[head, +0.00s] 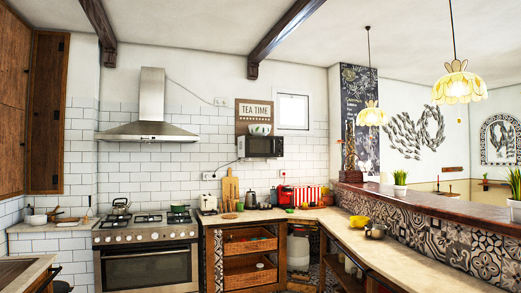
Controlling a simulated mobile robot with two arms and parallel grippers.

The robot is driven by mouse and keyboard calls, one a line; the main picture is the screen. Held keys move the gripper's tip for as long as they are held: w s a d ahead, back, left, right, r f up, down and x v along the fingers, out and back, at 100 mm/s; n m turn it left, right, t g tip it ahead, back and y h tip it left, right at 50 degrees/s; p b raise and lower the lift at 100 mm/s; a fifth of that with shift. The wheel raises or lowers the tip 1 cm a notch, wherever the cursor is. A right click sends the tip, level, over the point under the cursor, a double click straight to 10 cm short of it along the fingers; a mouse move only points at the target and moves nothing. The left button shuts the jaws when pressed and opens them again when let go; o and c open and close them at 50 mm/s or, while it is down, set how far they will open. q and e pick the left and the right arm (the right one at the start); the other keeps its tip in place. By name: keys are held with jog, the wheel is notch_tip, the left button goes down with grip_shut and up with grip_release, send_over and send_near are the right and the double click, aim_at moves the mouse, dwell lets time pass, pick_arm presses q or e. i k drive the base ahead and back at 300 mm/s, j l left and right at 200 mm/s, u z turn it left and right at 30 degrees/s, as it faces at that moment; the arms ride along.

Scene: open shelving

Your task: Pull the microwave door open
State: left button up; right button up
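The microwave (260,146) is a small dark box with a light frame, mounted on the white tiled wall near the middle of the head view. It hangs above the back counter, under the "TEA TIME" sign. Its door looks shut, though it is small at this distance. A bowl (260,129) sits on top of it. Neither of my grippers shows in the head view.
A stove with an oven (147,265) stands at the left under a range hood (149,115). The back counter holds a toaster (208,204), a cutting board (230,188) and a red appliance (285,195). A tiled bar counter (437,214) runs along the right.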

aim_at(255, 145)
jog(key=i+u, duration=0.25)
jog(key=i, duration=2.65)
jog(key=i+j, duration=0.1)
jog(key=i, duration=1.2)
jog(key=i+z, duration=0.1)
jog(key=i, duration=1.25)
jog(key=i+j, duration=0.15)
jog(key=i, duration=1.15)
